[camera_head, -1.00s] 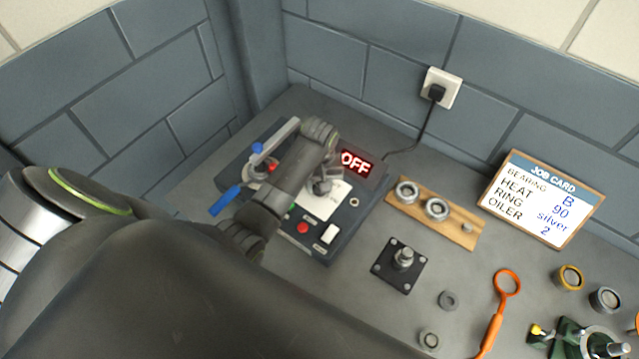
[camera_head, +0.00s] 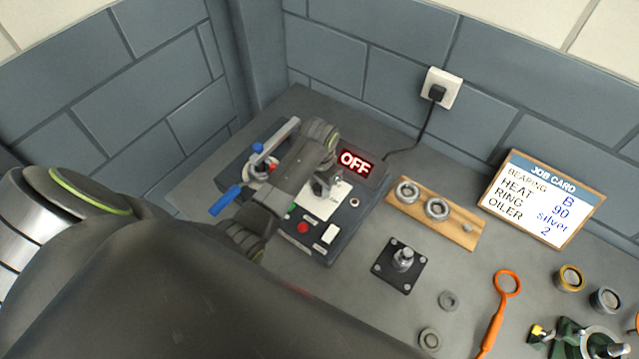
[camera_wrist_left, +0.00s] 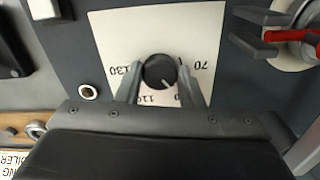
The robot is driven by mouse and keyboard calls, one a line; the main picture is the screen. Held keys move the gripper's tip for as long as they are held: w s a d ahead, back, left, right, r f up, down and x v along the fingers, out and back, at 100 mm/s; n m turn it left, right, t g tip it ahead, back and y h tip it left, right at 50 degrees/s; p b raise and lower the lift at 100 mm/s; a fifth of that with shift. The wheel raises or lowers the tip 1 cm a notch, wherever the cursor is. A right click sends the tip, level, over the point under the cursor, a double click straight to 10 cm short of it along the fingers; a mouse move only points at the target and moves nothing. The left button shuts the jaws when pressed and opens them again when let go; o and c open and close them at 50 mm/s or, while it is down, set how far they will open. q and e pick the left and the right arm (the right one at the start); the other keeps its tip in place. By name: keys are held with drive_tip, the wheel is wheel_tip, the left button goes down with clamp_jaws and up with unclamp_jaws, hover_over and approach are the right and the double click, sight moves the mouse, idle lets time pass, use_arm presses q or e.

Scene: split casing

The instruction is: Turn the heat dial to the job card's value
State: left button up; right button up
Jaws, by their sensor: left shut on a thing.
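The heat dial (camera_wrist_left: 158,70) is a round black knob on a white scale plate (camera_wrist_left: 115,30) in the left wrist view. Its light pointer mark points down and right, between the printed 110 and 70; the scale there is partly hidden by a finger. My left gripper (camera_wrist_left: 160,84) is shut on the dial, one finger on each side. In the head view my left gripper (camera_head: 322,188) is over the control box (camera_head: 345,225), hiding most of the dial. The job card (camera_head: 542,200) reads heat 90. The red display (camera_head: 355,162) reads OFF. My right gripper is not in view.
A blue-handled lever (camera_head: 225,201) is left of my gripper. The box also carries a red button (camera_head: 303,228) and a white switch (camera_head: 328,234). A wooden board (camera_head: 460,232) with bearings lies to the right. A cord runs to the wall socket (camera_head: 441,88).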

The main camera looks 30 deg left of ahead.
use_arm(q)
drive_tip(key=shift+w+m, duration=0.1)
drive_tip(key=shift+m, duration=0.5)
drive_tip(key=o, duration=1)
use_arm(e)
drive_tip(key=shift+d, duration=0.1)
use_arm(q)
drive_tip(key=shift+r, duration=0.1)
